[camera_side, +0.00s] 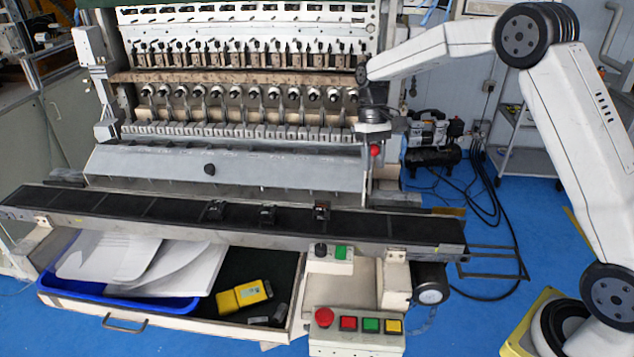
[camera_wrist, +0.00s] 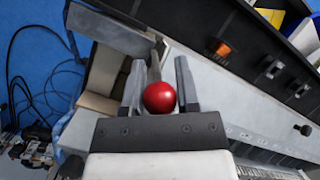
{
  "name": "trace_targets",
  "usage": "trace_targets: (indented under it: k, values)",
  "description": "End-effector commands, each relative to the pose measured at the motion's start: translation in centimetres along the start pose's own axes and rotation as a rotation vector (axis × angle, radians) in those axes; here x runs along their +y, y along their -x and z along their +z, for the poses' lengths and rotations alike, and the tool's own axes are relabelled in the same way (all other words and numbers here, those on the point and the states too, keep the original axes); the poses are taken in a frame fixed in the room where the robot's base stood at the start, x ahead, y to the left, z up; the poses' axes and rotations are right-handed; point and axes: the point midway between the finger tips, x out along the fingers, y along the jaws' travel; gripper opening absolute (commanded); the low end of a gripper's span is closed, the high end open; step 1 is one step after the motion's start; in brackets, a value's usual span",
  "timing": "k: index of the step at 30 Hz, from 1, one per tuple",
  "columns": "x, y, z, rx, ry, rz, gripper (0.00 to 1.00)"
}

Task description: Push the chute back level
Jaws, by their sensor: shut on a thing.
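The chute (camera_side: 230,170) is a long grey panel across the front of the winder, sloping down toward the conveyor, with a black knob on its face. It also shows as a grey plate (camera_wrist: 230,92) in the wrist view. A red ball knob (camera_side: 376,150) stands at the chute's right end, and in the wrist view the red ball (camera_wrist: 159,97) sits between my fingers. My gripper (camera_side: 371,146) points down there, shut on the red knob (camera_wrist: 160,80). The knob's stem is mostly hidden.
A black conveyor (camera_side: 130,205) carrying several small parts runs in front of the chute. A button box (camera_side: 355,325), a blue tray (camera_side: 65,285) and a yellow device (camera_side: 244,296) are below it. Coil heads (camera_side: 250,95) stand behind. Cables lie on the blue floor at right.

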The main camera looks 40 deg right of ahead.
Motion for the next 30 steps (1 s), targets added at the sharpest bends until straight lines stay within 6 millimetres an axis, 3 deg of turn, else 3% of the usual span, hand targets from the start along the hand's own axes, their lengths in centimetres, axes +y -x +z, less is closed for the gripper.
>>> trace_targets:
  k: [22,23,25,30]
  values:
    - [0.76,0.3,-1.08,0.012,-0.001,0.004,0.0]
    - [0.76,0.3,-1.08,0.012,-0.001,0.004,0.48]
    - [0.76,0.29,-1.06,0.011,-0.001,0.004,0.71]
    - [0.74,0.23,-1.02,0.008,-0.001,0.003,0.74]
